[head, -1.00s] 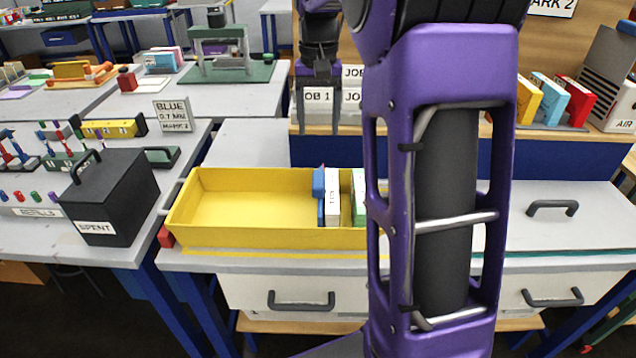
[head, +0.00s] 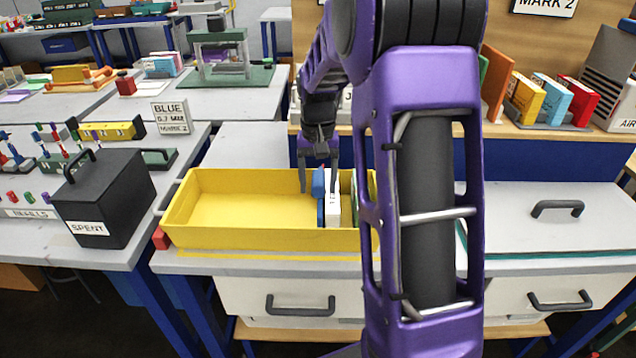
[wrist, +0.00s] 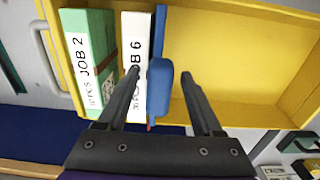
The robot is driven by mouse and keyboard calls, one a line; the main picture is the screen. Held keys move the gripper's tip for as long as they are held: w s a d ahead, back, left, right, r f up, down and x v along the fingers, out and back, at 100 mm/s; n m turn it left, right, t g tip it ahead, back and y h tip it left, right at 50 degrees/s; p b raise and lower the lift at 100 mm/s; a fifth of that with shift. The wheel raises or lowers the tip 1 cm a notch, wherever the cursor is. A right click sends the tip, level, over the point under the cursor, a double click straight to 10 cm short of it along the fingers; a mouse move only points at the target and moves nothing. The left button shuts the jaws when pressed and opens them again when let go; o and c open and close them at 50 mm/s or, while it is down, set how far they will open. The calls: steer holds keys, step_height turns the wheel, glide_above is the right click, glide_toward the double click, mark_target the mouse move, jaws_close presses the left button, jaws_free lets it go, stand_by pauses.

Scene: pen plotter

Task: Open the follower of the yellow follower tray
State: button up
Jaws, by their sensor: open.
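The yellow follower tray (head: 185,235) stands on the table in the middle of the head view; its yellow wall also shows in the wrist view (wrist: 290,25). The blue follower (head: 318,184) stands upright in it, pressed beside or very near the white JOB 6 block (head: 333,205). In the wrist view the follower's rounded blue tab (wrist: 159,88) lies between my fingers. My gripper (wrist: 160,72) is open, pointing down, one finger on each side of the tab, with gaps visible. The left finger overlaps the JOB 6 block in the picture. A green JOB 2 block (wrist: 88,60) stands beyond JOB 6.
The tray's compartment on the other side of the follower is empty. A black SPENT box (head: 108,200) stands on the left table. A shelf with coloured blocks (head: 555,100) is behind. My arm hides the tray's right end in the head view.

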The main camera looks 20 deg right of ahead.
jaws_close()
stand_by(0.3)
stand_by(1.1)
